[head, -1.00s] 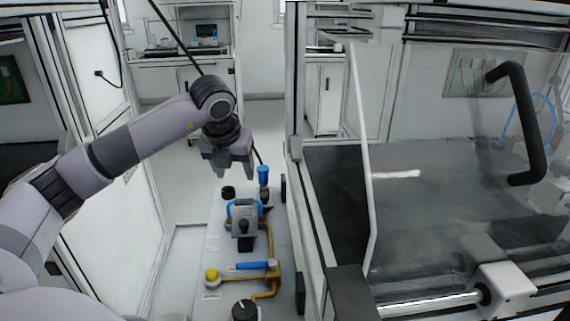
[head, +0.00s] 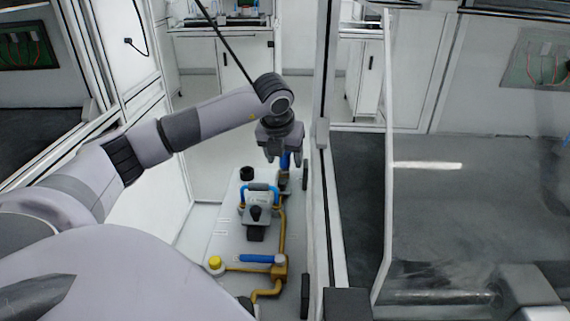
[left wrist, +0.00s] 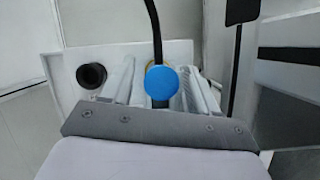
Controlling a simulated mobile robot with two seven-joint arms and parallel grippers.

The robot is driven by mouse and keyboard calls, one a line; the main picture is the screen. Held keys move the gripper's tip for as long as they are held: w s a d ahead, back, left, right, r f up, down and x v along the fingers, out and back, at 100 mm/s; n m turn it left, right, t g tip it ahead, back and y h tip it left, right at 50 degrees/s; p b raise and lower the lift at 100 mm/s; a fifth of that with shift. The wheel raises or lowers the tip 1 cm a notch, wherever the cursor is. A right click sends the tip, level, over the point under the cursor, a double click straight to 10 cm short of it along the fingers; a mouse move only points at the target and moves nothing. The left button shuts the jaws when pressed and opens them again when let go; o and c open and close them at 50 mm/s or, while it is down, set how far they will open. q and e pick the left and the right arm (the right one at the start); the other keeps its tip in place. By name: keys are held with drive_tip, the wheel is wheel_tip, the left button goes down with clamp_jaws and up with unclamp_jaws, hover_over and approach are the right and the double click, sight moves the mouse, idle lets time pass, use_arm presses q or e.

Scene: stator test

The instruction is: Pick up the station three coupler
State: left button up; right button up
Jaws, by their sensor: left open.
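A blue-topped part, which looks like the coupler (head: 286,162), stands upright at the far right of the grey panel. In the left wrist view its round blue top (left wrist: 162,82) is seen from above, with a black hose running up behind it. My left gripper (head: 283,156) points down over it. In the left wrist view the fingers are apart, one on each side of the blue top, with gaps visible. The lower part of the coupler is mostly hidden. My right gripper is not in view.
The grey panel (head: 228,242) also carries a black round port (head: 246,174), a blue-handled block (head: 258,212), a yellow knob (head: 215,263) and a yellow pipe with a blue lever (head: 257,258). A framed glass enclosure (head: 322,180) stands close on the right.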

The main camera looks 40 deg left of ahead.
use_arm(q)
drive_tip(key=shift+w+f, duration=0.1)
drive_tip(key=shift+f, duration=0.05)
drive_tip(key=c, duration=1)
